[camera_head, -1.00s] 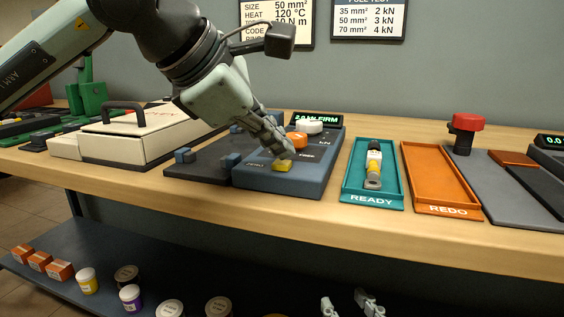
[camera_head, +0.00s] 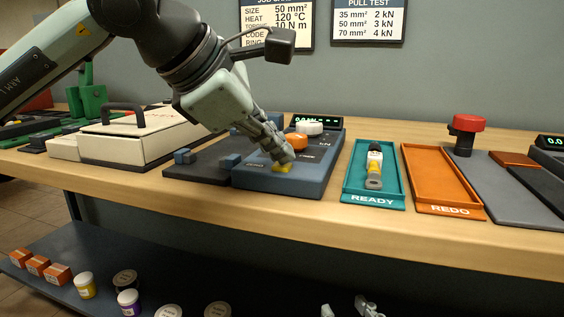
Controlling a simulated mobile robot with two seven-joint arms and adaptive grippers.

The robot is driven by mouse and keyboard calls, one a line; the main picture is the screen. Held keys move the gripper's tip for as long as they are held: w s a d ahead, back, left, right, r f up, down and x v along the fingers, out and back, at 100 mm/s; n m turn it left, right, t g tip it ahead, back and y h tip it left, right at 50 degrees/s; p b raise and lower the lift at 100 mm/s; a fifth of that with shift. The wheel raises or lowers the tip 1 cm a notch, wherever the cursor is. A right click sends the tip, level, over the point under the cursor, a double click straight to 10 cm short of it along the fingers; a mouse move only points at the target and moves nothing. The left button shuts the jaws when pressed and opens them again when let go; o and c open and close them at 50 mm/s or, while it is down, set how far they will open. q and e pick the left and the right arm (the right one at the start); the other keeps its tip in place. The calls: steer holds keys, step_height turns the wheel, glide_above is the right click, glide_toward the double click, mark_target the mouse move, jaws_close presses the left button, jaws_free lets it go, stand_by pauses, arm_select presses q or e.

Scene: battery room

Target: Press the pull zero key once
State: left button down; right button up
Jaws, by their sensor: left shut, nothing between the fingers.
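A teal READY tray (camera_head: 359,192) holds a cable lug piece (camera_head: 374,168). An orange REDO tray (camera_head: 440,178) is empty. A red-topped press (camera_head: 466,123) stands at right, and a cream case (camera_head: 140,141) at left. Jars and boxes lie on the lower shelf (camera_head: 60,247).

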mark_target(278, 166)
arm_select(q)
steer(key=shift+r+p, duration=0.35)
steer(key=shift+r, duration=0.5)
steer(key=shift+r+p, duration=1.45)
steer(key=shift+r, duration=1.1)
